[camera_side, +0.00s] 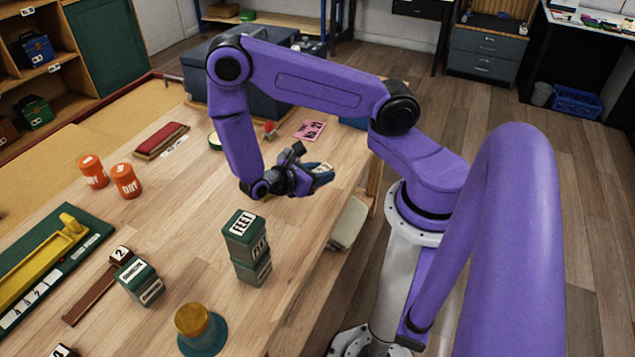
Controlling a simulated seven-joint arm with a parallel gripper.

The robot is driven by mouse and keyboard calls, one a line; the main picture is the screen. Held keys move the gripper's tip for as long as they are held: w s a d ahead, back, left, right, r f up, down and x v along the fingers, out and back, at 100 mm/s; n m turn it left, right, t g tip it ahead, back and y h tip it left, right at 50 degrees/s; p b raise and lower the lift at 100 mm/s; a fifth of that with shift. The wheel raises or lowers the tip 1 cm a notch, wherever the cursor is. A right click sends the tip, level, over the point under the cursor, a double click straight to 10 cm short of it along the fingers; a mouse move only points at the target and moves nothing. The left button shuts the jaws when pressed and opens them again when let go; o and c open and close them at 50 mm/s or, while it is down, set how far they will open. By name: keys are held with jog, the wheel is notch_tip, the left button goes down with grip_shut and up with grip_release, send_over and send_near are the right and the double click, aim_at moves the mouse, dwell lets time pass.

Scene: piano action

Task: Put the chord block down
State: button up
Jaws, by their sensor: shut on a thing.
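My gripper (308,181) is near the back right edge of the table, reaching down and to the right. It is shut on a small dark bluish block with a pale face (323,173), seemingly the chord block. Its label cannot be read from here, and my gripper partly hides it. The block appears to be held low over the wooden table (205,235); whether it touches the top cannot be told.
Another green block (138,282), a brass-topped cylinder on a blue base (200,328) and orange jars (125,181) stand leftward. A pink card (309,130) and dark bins (262,95) lie behind.

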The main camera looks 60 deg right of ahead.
jog(key=shift+w+d+f, duration=0.1)
jog(key=shift+w+f, duration=0.1)
jog(key=shift+f, duration=1.65)
jog(key=shift+f, duration=0.15)
jog(key=o, duration=1)
jog(key=shift+o, duration=0.2)
